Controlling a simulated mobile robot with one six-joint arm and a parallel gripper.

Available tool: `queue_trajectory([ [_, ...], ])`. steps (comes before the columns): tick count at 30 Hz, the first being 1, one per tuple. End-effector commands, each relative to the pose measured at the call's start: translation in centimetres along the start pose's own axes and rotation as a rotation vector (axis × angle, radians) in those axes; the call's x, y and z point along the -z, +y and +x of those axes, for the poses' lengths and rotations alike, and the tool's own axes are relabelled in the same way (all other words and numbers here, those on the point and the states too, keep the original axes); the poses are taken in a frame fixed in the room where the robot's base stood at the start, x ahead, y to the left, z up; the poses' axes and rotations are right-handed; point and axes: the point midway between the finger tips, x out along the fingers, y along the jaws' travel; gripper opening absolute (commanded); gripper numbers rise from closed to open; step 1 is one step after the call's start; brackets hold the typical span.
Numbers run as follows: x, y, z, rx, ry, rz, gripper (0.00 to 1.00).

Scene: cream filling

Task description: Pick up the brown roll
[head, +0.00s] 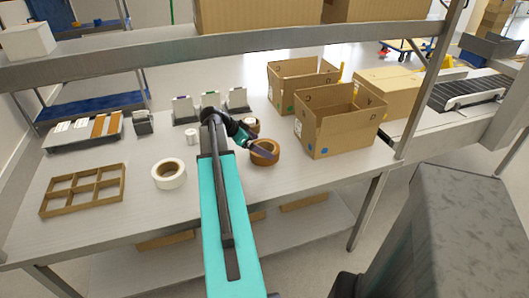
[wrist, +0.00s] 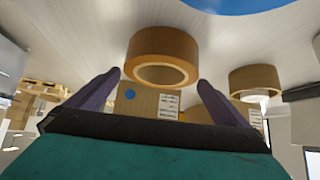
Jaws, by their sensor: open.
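The brown roll (head: 265,160) lies flat on the table, right of the middle and left of the open box. It also shows in the wrist view (wrist: 161,42), at the top centre. My gripper (head: 262,151) is at this roll in the head view and hides part of it. In the wrist view my gripper (wrist: 159,79) is open, with a dark finger to each side. The roll shows beyond the fingertips, between their lines, and nothing is held. I cannot tell whether a finger touches it.
A second brown roll (wrist: 254,80) is nearby at right in the wrist view. An open cardboard box (head: 340,128) stands just right of the brown roll. A white roll (head: 169,180) and a divided wooden tray (head: 83,190) lie left. The front table area is clear.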

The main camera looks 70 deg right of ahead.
Motion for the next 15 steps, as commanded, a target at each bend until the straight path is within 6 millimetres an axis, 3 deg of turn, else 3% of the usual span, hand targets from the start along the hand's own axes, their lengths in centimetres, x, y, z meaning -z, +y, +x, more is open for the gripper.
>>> queue_trajectory([
  [6, 0.1, 0.0, 2.0, -0.001, 0.000, 0.000, 1.00],
  [15, 0.1, 0.0, 2.3, 0.001, 0.000, 0.001, 1.00],
])
